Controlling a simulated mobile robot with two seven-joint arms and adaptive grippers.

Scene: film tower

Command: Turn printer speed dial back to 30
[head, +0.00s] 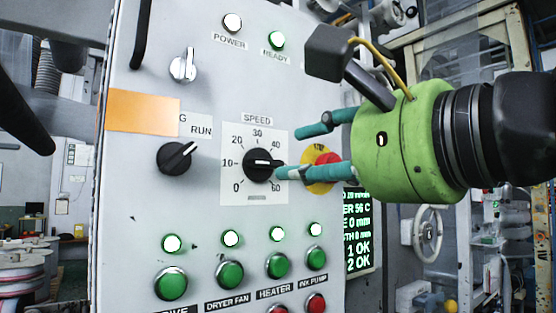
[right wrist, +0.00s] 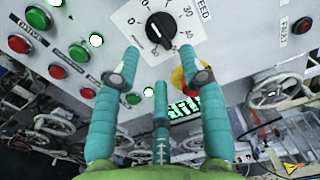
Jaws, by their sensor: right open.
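The speed dial (head: 262,165) is a black round knob on a white scale plate (head: 232,198) marked 0 to 60. Its white pointer line points right, at about 50, where the number is hidden by a fingertip. The dial also shows at the top of the right wrist view (right wrist: 160,28). My right gripper (head: 290,152) has teal fingers spread open and empty, at the right of the dial. In the head view its lower fingertip reaches the knob's right edge; I cannot tell whether it touches. The right wrist view shows three spread fingers (right wrist: 160,65) short of the knob.
A red button on a yellow base (head: 322,178) sits right of the dial, behind the fingers. A RUN selector knob (head: 177,158) is to the left. Green buttons (head: 230,275) with lit lamps line the panel below. A green-text display (head: 358,235) is at lower right.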

